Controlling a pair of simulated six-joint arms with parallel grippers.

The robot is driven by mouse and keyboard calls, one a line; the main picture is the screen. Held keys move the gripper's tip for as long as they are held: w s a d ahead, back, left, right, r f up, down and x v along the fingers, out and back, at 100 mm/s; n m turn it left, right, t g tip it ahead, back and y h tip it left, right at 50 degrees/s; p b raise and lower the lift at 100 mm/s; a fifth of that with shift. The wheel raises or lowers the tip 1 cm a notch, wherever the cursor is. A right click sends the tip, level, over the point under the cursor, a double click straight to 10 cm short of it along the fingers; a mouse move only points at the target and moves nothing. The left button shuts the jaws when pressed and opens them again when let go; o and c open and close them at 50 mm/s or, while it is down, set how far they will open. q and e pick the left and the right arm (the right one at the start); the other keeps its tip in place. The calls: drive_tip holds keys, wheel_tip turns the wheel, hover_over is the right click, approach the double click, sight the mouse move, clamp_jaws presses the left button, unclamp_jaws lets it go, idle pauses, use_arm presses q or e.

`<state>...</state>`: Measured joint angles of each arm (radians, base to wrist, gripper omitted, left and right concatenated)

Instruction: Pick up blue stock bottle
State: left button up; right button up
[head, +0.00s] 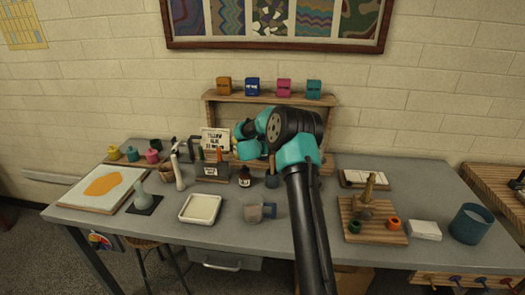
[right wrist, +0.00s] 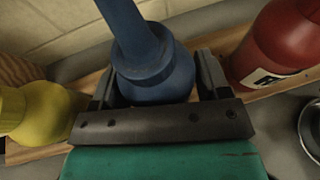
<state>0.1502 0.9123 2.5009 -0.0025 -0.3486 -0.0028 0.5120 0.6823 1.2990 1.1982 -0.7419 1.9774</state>
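The blue stock bottle (right wrist: 150,60) stands between the two fingers of my right gripper (right wrist: 158,85) in the right wrist view. Its round body fills the gap, and the fingers appear to touch it on both sides. Its lower part is hidden behind the gripper's palm. In the head view my right gripper (head: 247,139) is in front of the wooden shelf (head: 225,98) at the back of the table, and I cannot make out the blue bottle there. My left gripper is in neither view.
In the right wrist view a yellow bottle (right wrist: 30,110) is close on the left and a red bottle (right wrist: 283,45) close on the right. In the head view a white tray (head: 183,219), a cup (head: 253,213) and a wooden board (head: 384,238) stand on the grey table (head: 235,250).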

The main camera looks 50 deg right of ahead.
drive_tip(key=c, duration=0.3)
drive_tip(key=shift+r, duration=0.15)
wheel_tip(320, 180, up, 10)
drive_tip(key=shift+f, duration=0.1)
idle(0.4)
drive_tip(key=shift+o, duration=0.7)
drive_tip(key=shift+c, duration=1.1)
drive_tip(key=shift+a, duration=0.1)
